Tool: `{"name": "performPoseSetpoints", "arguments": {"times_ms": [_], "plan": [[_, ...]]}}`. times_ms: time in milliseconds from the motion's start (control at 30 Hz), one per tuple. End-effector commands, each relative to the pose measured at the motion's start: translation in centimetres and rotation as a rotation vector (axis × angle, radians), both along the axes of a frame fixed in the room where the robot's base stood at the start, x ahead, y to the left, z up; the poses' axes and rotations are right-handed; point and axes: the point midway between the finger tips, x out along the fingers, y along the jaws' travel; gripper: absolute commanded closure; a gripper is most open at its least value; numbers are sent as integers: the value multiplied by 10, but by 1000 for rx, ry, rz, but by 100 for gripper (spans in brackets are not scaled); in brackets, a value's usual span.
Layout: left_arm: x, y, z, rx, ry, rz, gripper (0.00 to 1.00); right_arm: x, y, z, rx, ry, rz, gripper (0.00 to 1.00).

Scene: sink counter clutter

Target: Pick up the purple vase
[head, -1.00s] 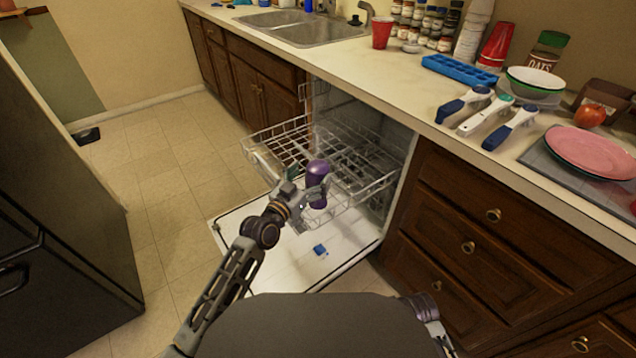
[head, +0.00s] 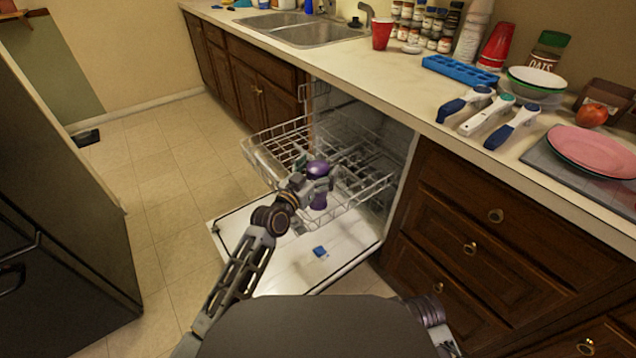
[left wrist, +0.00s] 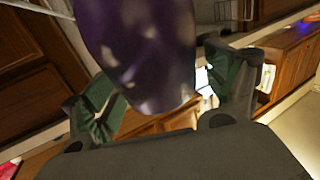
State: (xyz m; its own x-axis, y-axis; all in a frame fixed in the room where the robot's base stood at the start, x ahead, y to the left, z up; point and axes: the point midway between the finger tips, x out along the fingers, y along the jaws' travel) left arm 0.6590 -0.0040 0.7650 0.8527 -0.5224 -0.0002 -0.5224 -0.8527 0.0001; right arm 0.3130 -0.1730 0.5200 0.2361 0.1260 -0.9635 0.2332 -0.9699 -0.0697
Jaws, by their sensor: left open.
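The purple vase (head: 318,169) stands upright at the pulled-out dishwasher rack, and its middle is partly hidden by my left gripper (head: 319,184). In the left wrist view the vase (left wrist: 138,50) is large and close, between the two green-padded fingers of my left gripper (left wrist: 168,92). The fingers are spread, one on each side of the vase. My right gripper is out of the picture; only part of my right arm shows at the bottom.
The wire rack (head: 268,143) surrounds the vase area, above the open dishwasher door (head: 285,270). A small blue item (head: 320,251) lies on the door. The counter (head: 400,75) with clutter is to the right and behind. Open floor (head: 165,225) lies to the left.

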Motion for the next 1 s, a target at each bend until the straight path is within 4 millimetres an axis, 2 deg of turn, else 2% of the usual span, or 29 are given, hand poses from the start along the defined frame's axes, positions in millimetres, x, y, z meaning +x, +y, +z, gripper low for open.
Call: {"name": "performPoseSetpoints", "arguments": {"times_ms": [67, 600, 1000], "plan": [[0, 0, 0, 0, 0, 0, 21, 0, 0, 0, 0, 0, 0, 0], [0, 0, 0, 0, 0, 0, 90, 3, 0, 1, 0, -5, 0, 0], [0, 0, 6, -2, -3, 0, 92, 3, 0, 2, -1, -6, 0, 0]]}}
